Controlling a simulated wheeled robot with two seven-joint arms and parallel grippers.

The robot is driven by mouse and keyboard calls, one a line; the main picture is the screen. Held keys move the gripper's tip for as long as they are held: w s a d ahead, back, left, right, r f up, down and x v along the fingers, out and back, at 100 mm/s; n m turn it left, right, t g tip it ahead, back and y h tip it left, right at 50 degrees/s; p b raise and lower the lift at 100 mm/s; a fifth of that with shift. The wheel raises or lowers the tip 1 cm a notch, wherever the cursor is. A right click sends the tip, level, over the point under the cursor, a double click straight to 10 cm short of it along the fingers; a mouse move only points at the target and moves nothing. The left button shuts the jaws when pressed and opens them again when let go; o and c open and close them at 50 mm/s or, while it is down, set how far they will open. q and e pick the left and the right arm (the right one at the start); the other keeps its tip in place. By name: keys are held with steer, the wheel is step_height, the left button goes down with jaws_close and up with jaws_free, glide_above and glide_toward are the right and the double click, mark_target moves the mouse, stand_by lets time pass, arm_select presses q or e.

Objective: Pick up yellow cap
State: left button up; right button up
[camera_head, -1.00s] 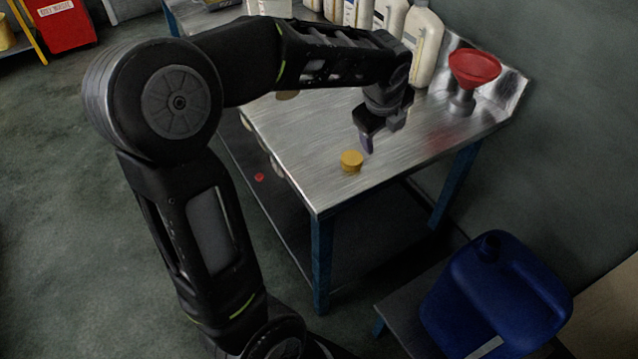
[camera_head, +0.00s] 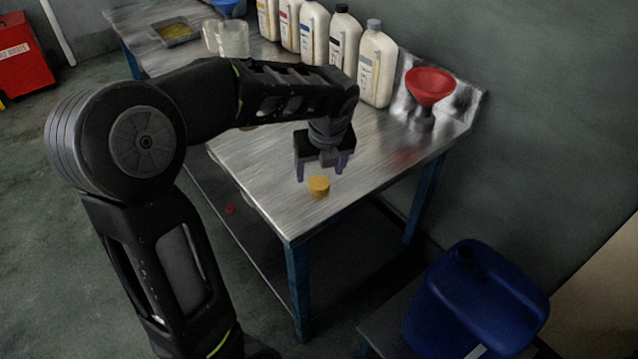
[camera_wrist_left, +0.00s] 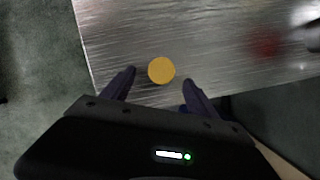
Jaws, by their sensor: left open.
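The yellow cap (camera_head: 319,187) lies on the metal table top near its front corner. In the left wrist view the cap (camera_wrist_left: 161,70) is a round yellow disc, a little beyond the fingertips and roughly centred between them. My left gripper (camera_head: 320,175) points down above the table, just behind and over the cap. Its fingers are spread apart with nothing between them in the left wrist view (camera_wrist_left: 158,77). I cannot tell the exact height of the fingertips above the cap. My right gripper does not show.
Several white bottles (camera_head: 377,66) stand along the table's back edge. A red funnel (camera_head: 430,86) stands at the right end. A clear jug (camera_head: 232,38) and a grey tray (camera_head: 175,32) are at the far left. A blue canister (camera_head: 476,305) sits lower right. The table around the cap is clear.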

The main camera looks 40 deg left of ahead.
mark_target(319, 183)
arm_select(q)
steer(key=shift+x, duration=2.65)
steer(key=shift+d, duration=0.2)
steer(key=shift+c, duration=0.6)
steer(key=c, duration=1.2)
steer(key=shift+r, duration=0.1)
steer(key=shift+c, duration=0.2)
step_height(319, 183, up, 10)
steer(key=shift+p, duration=0.35)
